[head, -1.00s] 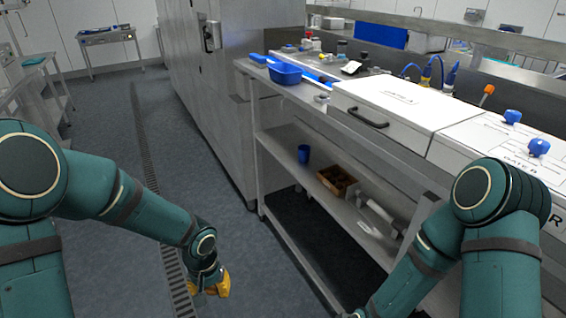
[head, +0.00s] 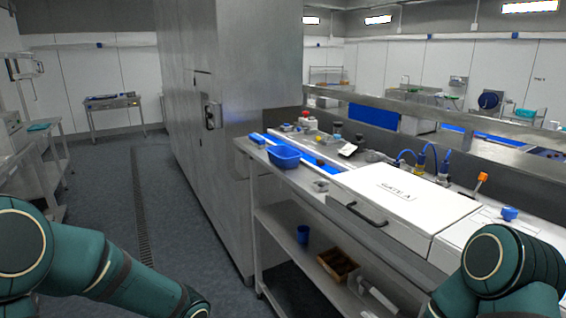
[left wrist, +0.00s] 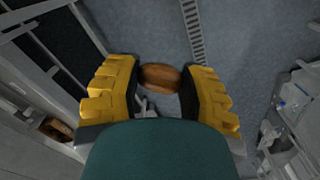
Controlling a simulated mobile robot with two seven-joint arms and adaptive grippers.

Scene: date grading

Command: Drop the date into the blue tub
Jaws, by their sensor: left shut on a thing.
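The date (left wrist: 160,78) is brown and oval. In the left wrist view it sits between the yellow fingers of my left gripper (left wrist: 158,84), which is shut on it above the grey floor. The blue tub (head: 284,157) stands on the near left end of the steel bench in the head view. My left gripper is below the edge of the head view, so its distance from the tub is not shown. My right arm shows at the lower right of the head view, but its gripper is out of frame.
The white box marked Gate A (head: 392,205) stands on the bench right of the tub. A blue cup (head: 303,234) and a brown compartment box (head: 338,265) are on the lower shelf. A tall steel cabinet (head: 230,75) stands behind the bench end. The floor (head: 190,210) at left is clear.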

